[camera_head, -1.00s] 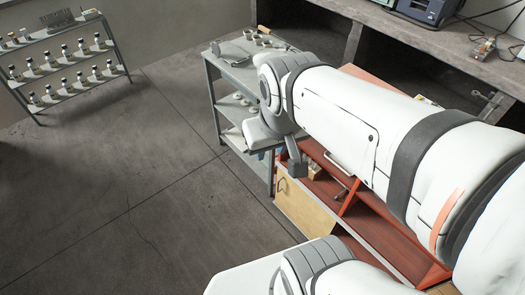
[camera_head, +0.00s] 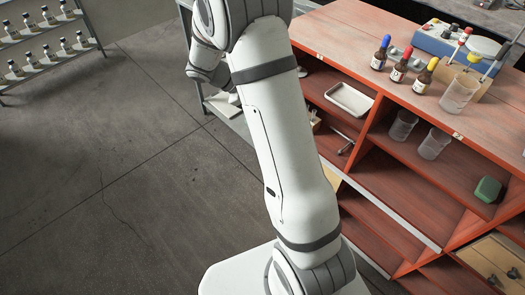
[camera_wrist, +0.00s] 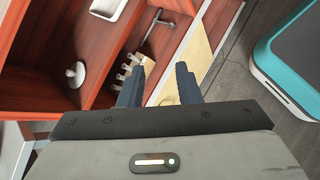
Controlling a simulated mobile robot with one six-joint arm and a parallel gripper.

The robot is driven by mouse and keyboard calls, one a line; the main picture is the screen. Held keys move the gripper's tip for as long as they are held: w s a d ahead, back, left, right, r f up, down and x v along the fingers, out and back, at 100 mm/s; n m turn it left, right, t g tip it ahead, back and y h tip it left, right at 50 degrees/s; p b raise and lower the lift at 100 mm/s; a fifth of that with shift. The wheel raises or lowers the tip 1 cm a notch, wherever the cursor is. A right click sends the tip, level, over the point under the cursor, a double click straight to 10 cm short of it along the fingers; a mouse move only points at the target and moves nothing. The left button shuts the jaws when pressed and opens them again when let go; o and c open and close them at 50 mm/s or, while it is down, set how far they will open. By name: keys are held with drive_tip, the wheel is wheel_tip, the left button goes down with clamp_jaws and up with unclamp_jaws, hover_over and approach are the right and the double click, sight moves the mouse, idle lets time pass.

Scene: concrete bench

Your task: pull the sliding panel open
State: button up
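A pale wooden panel (camera_wrist: 200,52) sits in the red cabinet's front, beside a silvery rail, in the wrist view. Its handle cannot be made out there. In the head view my arm covers most of this area, and only a sliver of pale wood (camera_head: 331,179) shows. Another pale wooden panel (camera_head: 494,262) with a small dark handle is at the cabinet's lower right. My gripper (camera_wrist: 158,82) is open, its two dark fingers apart with nothing held. The panel shows beyond the fingers, near the right one; contact is not visible. The head view hides the fingertips.
The red cabinet (camera_head: 340,49) has open shelves holding a white tray (camera_head: 350,98), clear beakers (camera_head: 434,144) and a green block (camera_head: 487,189). Dropper bottles (camera_head: 399,64) stand on top. A metal tool (camera_wrist: 153,31) lies inside. Open floor (camera_head: 110,190) is at left.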

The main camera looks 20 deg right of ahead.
drive_tip(key=w+f+n+t+h+b, duration=0.2)
drive_tip(key=w+f+n+h+b, duration=0.3)
drive_tip(key=f, duration=0.9)
drive_tip(key=w+f+n+t+b, duration=0.25)
drive_tip(key=f+b, duration=0.45)
drive_tip(key=f, duration=0.8)
drive_tip(key=w+f+n+t+h+b, duration=0.1)
drive_tip(key=w+f+n+h+b, duration=0.35)
drive_tip(key=f, duration=0.95)
drive_tip(key=w+d+m+y+b, duration=0.1)
drive_tip(key=d+b, duration=0.2)
drive_tip(key=d, duration=0.4)
drive_tip(key=shift+w+d+m+y, duration=0.2)
drive_tip(key=shift+w+m+y, duration=0.05)
drive_tip(key=shift+m+y, duration=0.1)
clamp_jaws()
